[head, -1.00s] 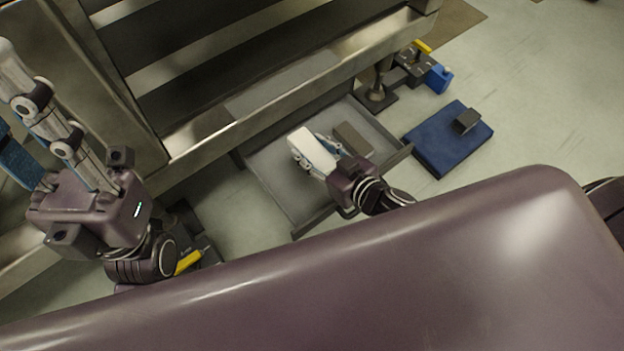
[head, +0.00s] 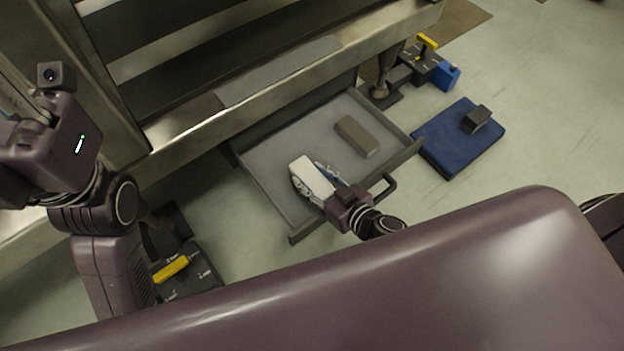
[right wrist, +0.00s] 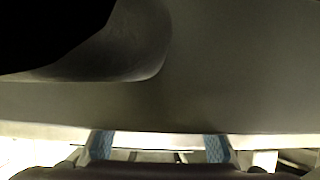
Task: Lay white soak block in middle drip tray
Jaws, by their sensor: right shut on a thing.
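The white soak block (head: 310,177) is in my right gripper (head: 326,186), which is shut on it. In the head view it shows over the front part of a pulled-out grey drip tray (head: 272,156); I cannot tell whether it touches the tray floor. In the right wrist view two blue finger pads of my right gripper (right wrist: 159,147) stand apart at the bottom edge. My left gripper (head: 12,118) is at the left edge of the head view, its fingers largely cut off.
A grey-brown block (head: 357,136) lies in the tray's right half. A front handle (head: 385,192) is on the tray. A blue mat (head: 452,150) with a dark block (head: 476,119) lies on the floor right. A metal rack beam (head: 190,128) crosses behind the tray.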

